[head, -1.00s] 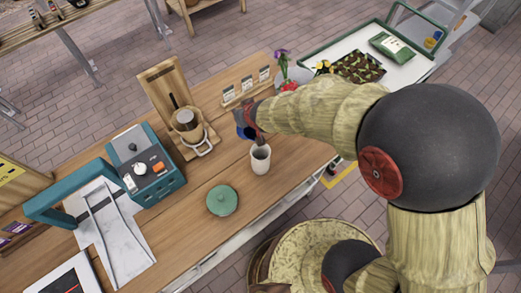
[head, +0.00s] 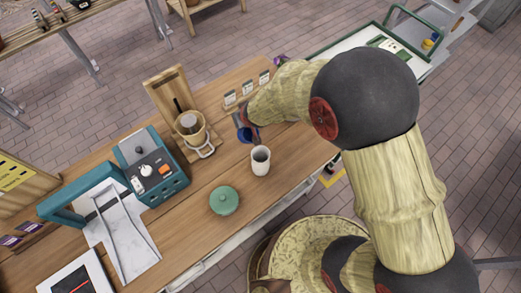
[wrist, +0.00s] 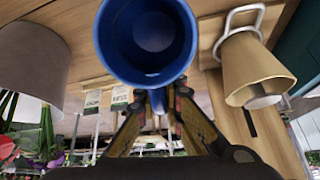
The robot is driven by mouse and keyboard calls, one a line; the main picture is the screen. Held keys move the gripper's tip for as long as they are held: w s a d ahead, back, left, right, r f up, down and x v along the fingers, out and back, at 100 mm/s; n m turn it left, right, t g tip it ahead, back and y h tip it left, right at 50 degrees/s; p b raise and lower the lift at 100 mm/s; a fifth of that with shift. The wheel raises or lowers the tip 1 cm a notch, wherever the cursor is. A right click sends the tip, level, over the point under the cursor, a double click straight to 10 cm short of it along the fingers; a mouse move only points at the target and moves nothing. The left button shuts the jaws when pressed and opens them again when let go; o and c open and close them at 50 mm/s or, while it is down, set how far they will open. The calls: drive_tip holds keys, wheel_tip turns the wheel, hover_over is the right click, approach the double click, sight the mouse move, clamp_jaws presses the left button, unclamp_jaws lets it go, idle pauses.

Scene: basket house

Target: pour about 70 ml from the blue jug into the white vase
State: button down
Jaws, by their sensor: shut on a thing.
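The blue jug (head: 245,135) is in my gripper (head: 251,122), above the wooden counter, just behind and left of the white vase. In the wrist view, the jug's round mouth and blue inside (wrist: 148,42) face the camera, with the gripper's fingers (wrist: 157,100) closed at its handle. I cannot tell the liquid level, and no stream shows. The white vase (head: 260,160) stands upright on the counter, its open top showing. The jug is apart from the vase's mouth in the head view. I cannot pick out the vase surely in the wrist view.
A wooden dripper stand (head: 172,100) is left of the jug and close in the wrist view (wrist: 255,70). A green lidded dish (head: 224,200) and a teal machine (head: 150,168) stand nearby. Small cards (head: 247,90) stand behind.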

drive_tip(key=p, duration=0.2)
drive_tip(key=w+f+g+p, duration=0.1)
drive_tip(key=p, duration=0.1)
drive_tip(key=shift+a+f+p, duration=0.2)
drive_tip(key=shift+a+p, duration=0.05)
drive_tip(key=shift+p, duration=0.1)
drive_tip(key=p, duration=0.3)
drive_tip(key=f+g+p, duration=0.1)
drive_tip(key=p, duration=0.2)
drive_tip(key=shift+w+a+h, duration=0.25)
drive_tip(key=shift+w+h, duration=0.1)
drive_tip(key=shift+h, duration=0.05)
drive_tip(key=p, duration=0.4)
drive_tip(key=f+g+p, duration=0.1)
drive_tip(key=p, duration=0.3)
drive_tip(key=shift+w+a+f+h+p, duration=0.15)
drive_tip(key=shift+w+f+h+p, duration=0.15)
drive_tip(key=shift+w+h, duration=0.1)
drive_tip(key=shift+w+a+f+g+b, duration=0.1)
drive_tip(key=shift+w+f+g+b, duration=0.1)
drive_tip(key=shift+f+g+b, duration=0.2)
drive_tip(key=shift+f, duration=0.2)
drive_tip(key=shift+w+a+f+g+h+b, duration=0.1)
drive_tip(key=shift+w+f+g+h+b, duration=0.15)
drive_tip(key=shift+f+g+b, duration=0.15)
drive_tip(key=shift+w+a+f+g+h+b, duration=0.1)
drive_tip(key=shift+f+g+h+b, duration=0.2)
drive_tip(key=shift+f+g, duration=0.15)
drive_tip(key=shift+f+b, duration=0.1)
drive_tip(key=shift+b, duration=0.25)
